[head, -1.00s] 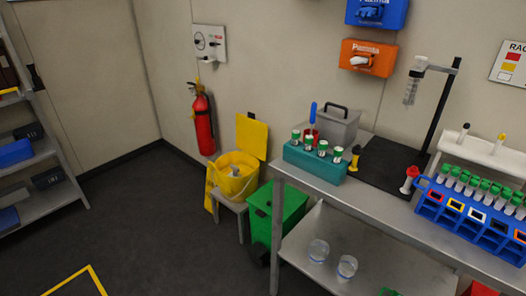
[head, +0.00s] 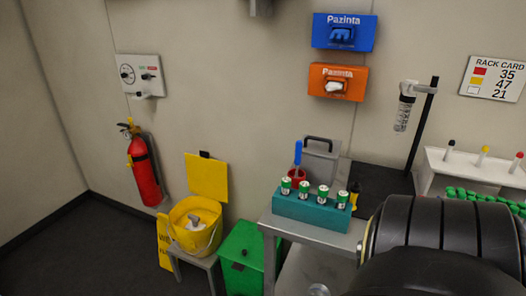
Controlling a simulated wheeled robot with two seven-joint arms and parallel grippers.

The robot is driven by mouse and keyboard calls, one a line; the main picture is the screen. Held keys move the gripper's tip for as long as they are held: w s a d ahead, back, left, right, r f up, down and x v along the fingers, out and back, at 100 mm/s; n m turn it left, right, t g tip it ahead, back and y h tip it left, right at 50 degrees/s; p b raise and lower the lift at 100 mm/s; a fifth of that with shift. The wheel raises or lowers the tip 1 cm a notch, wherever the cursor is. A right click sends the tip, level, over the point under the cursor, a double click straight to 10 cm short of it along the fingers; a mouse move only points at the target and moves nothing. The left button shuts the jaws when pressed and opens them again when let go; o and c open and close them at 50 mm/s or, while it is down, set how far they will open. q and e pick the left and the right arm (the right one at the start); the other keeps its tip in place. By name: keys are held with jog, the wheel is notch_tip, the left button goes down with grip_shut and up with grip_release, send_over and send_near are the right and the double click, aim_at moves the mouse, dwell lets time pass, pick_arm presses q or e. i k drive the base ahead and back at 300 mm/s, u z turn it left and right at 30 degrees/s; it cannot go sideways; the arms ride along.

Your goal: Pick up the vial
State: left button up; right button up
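More green-capped tubes (head: 480,196) show at the right, mostly hidden behind a large black arm link of mine. I cannot tell which vial is the one meant. Neither gripper shows in the head view, so what they hold is hidden.
A grey box (head: 320,160) and a red cup (head: 297,177) with a blue-handled tool stand behind the rack. A stand (head: 422,125) holds a clear tube. A white rack (head: 436,172) is at right. A yellow bucket (head: 194,229) and a green bin (head: 241,262) are left of the bench.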

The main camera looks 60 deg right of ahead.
aim_at(286, 182)
jog(key=z, duration=0.7)
jog(key=i, duration=0.8)
jog(key=z, duration=0.9)
